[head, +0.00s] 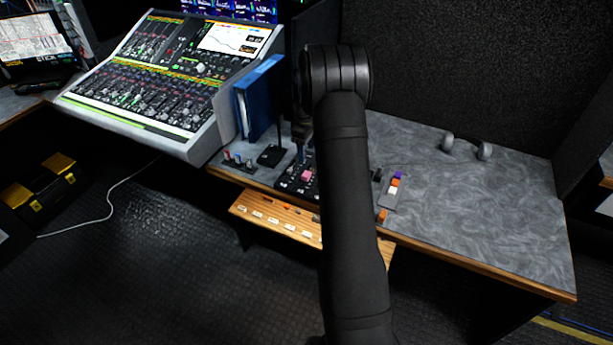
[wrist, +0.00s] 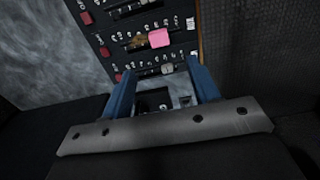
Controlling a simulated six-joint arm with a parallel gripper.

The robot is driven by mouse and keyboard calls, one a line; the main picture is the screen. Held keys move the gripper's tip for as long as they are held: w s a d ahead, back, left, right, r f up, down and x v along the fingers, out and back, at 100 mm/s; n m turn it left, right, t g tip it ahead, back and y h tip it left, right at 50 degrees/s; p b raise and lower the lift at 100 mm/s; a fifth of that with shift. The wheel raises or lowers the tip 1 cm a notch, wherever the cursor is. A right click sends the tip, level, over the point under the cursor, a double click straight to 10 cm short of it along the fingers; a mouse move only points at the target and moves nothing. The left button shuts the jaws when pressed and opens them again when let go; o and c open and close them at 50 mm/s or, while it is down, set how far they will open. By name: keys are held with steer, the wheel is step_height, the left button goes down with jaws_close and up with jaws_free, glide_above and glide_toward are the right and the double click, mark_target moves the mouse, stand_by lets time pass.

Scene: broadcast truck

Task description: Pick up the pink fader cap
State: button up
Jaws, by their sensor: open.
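The pink fader cap (head: 307,175) sits on a dark fader panel (head: 284,184) near the front edge of the grey desk. In the wrist view the pink cap (wrist: 160,38) lies beyond my fingertips, roughly in line with the gap between them, beside a brownish piece. My gripper (wrist: 161,68) is open, with its two blue fingers apart and no cap between them. In the head view my gripper (head: 301,138) hangs above the panel, partly hidden by my arm.
A blue binder (head: 258,100) stands left of my gripper, beside the mixing console (head: 165,75). A strip with purple, orange and white caps (head: 395,187) lies right of my arm. Headphones (head: 466,147) rest farther right, where the desk is mostly clear. A labelled wooden ledge (head: 275,219) juts out below.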

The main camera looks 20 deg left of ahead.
mark_target(306, 174)
step_height(306, 174, down, 11)
steer(key=shift+w+r, duration=0.1)
steer(key=c, duration=1)
